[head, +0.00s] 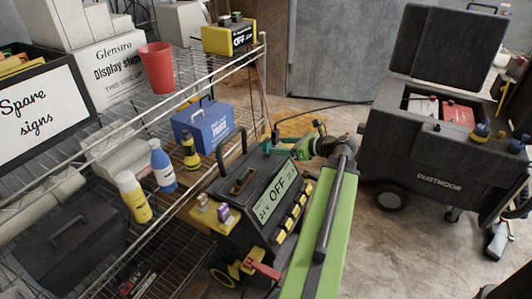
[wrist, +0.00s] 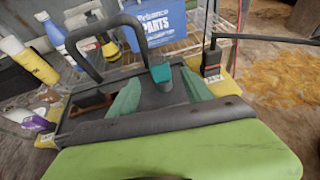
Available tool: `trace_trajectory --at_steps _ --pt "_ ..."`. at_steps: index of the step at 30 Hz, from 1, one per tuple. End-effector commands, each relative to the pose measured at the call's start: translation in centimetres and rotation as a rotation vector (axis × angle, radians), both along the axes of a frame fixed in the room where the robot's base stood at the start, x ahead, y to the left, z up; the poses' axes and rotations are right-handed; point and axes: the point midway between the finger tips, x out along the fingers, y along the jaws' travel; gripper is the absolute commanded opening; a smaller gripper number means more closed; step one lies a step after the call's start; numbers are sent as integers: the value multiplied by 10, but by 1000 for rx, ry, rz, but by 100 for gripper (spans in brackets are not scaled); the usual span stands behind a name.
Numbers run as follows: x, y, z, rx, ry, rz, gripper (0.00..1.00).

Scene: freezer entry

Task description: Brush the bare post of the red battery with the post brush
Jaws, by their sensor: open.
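My gripper (wrist: 160,92) is open above the top of the black charger cart (head: 252,178), its two green fingers spread. A small teal-topped block (wrist: 160,72) shows between the fingertips; I cannot tell whether it touches them or whether it is the post brush. In the head view my gripper (head: 272,147) is at the cart's far end. The red battery (head: 458,113) appears to be the red block in the open bay of the dark Dustmoor machine (head: 420,155) at right. Its bare post is too small to make out.
A wire shelf (head: 185,100) along the left holds a blue parts box (head: 203,122), a red cup (head: 157,67), bottles and a yellow charger (head: 229,38). The cart's arched handle (wrist: 78,45) rises left of my gripper. Floor (head: 375,240) is clear between cart and machine.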

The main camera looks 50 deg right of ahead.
Motion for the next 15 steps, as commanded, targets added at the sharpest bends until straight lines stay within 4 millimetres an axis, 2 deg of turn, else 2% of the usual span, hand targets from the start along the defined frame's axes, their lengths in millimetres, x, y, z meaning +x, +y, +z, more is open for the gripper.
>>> trace_trajectory --at_steps 1,6,15 --pt "13 3 -10 0 0 5 58" --pt "40 8 -19 -1 1 6 58" --pt "52 9 -22 0 1 5 58"
